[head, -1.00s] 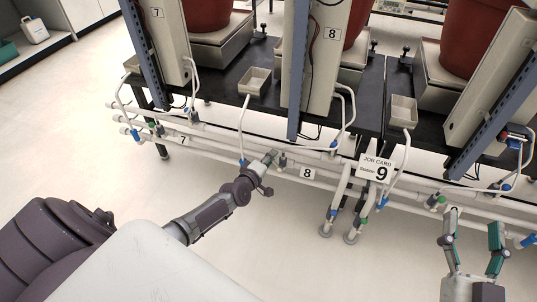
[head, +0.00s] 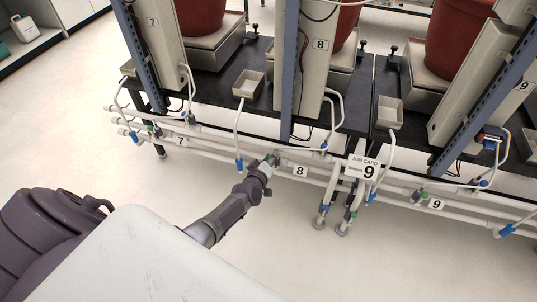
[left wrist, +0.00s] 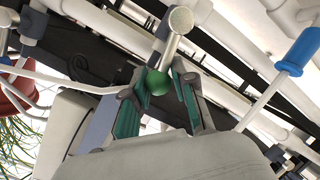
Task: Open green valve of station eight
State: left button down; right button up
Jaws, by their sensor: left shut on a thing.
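The green valve (left wrist: 157,82) of station eight shows in the left wrist view as a round green knob below a pale metal rod end. My left gripper (left wrist: 156,100) has its fingers on both sides of the knob and is shut on it. In the head view my left gripper (head: 272,161) is at the white pipe, just left of the pipe label 8 (head: 300,171), and largely hides the valve there. The knob's turn position is hard to tell. My right gripper is not in view.
A blue-handled valve (left wrist: 299,52) is at the right in the left wrist view. The black bench (head: 265,100) with posts and pots stands behind. The floor in front is clear.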

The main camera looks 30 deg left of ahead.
pick_arm(q)
jog(key=shift+w+d+r+m+p, duration=0.2)
jog(key=shift+d+m+p, duration=0.4)
jog(key=shift+d, duration=0.1)
jog(key=shift+d+f+m+y+p, duration=0.1)
jog(key=shift+d+m+y+p, duration=0.15)
jog(key=shift+m+y+p, duration=0.2)
jog(key=shift+f, duration=0.1)
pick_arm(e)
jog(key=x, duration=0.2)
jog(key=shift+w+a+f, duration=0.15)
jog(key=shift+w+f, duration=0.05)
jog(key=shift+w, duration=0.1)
pick_arm(q)
jog(key=c, duration=1)
grip_release()
jog(key=shift+d+f, duration=0.1)
jog(key=shift+v, duration=6)
